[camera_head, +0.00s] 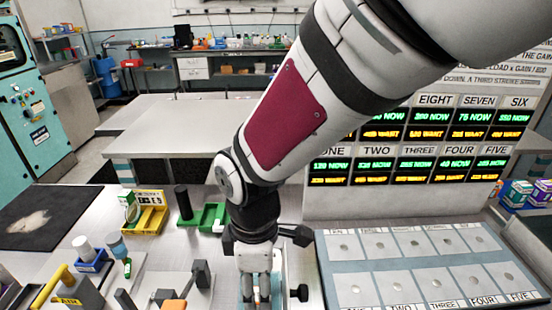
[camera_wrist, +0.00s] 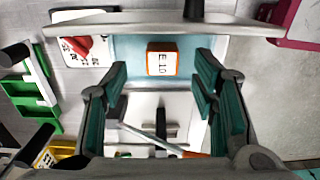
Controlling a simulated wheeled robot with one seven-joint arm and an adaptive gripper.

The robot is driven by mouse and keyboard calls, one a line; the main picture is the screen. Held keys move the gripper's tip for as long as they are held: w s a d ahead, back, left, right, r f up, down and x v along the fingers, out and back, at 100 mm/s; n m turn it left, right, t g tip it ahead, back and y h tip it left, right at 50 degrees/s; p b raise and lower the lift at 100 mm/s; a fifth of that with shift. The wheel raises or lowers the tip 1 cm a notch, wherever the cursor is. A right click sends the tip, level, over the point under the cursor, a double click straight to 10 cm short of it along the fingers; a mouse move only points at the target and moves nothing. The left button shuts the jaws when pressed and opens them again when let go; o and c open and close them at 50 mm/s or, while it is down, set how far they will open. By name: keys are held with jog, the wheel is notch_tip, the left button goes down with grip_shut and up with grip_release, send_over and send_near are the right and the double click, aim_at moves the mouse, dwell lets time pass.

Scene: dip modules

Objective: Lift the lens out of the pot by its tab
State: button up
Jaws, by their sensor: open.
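My gripper (camera_head: 257,288) points down over the near bench in the head view, close to the left edge of the plate board. In the wrist view my gripper (camera_wrist: 163,98) has its two teal fingers wide apart, with nothing touching both. Beyond the fingers a small orange-edged block (camera_wrist: 162,61) with dark print stands out against a light blue surface. A thin stick with an orange end (camera_wrist: 158,142) shows below it, over a white surface. I cannot make out for sure which of these is the lens, its tab or the pot. My arm and gripper hide part of the bench there.
A board of pale square plates (camera_head: 352,286) lies at right, before an upright panel of lit readouts (camera_head: 420,138). At left are a green tray (camera_head: 212,216), a yellow bin (camera_head: 150,222), a blue holder (camera_head: 90,262) and a black mat (camera_head: 62,206).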

aim_at(258, 295)
jog(key=shift+s+a+f+p, duration=0.1)
jog(key=shift+f+p, duration=0.05)
jog(key=shift+f, duration=1.3)
jog(key=shift+s+f+p, duration=0.1)
jog(key=shift+f+p, duration=0.05)
jog(key=shift+f, duration=1.25)
jog(key=shift+c, duration=0.3)
grip_shut()
